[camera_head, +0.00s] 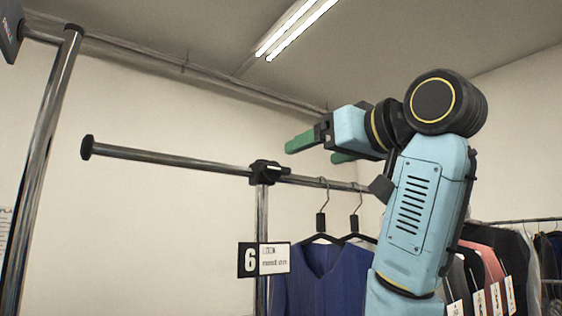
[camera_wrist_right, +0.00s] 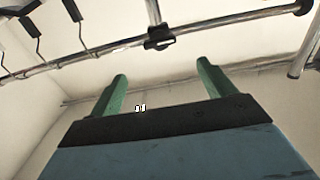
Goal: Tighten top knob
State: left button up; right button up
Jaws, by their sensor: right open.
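A black clamp fitting (camera_head: 268,172) joins the rack's upright post (camera_head: 262,215) to its top rail (camera_head: 180,158). A small pale-edged piece sticks out on its right side; I cannot tell clearly if this is the knob. The fitting also shows in the right wrist view (camera_wrist_right: 160,38), beyond the fingertips and roughly between them. My right gripper (camera_head: 318,150) is open and empty, above and to the right of the fitting in the head view, apart from it. Its two green fingers show in the wrist view (camera_wrist_right: 162,70). My left gripper is not in view.
Black hangers (camera_head: 321,222) with a blue garment (camera_head: 320,275) hang on the rail right of the post. A number 6 sign (camera_head: 264,260) is on the post. Another chrome pole (camera_head: 40,150) stands at the left. More clothes (camera_head: 485,265) hang at the right.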

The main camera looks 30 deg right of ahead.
aim_at(279, 167)
jog(key=w+p, duration=0.1)
jog(key=w, duration=0.3)
jog(key=w+a+p, duration=0.1)
jog(key=w+p, duration=0.1)
jog(key=w, duration=0.1)
jog(key=w+p, duration=0.1)
jog(key=w, duration=0.3)
jog(key=shift+w+a, duration=0.35)
jog(key=c, duration=1)
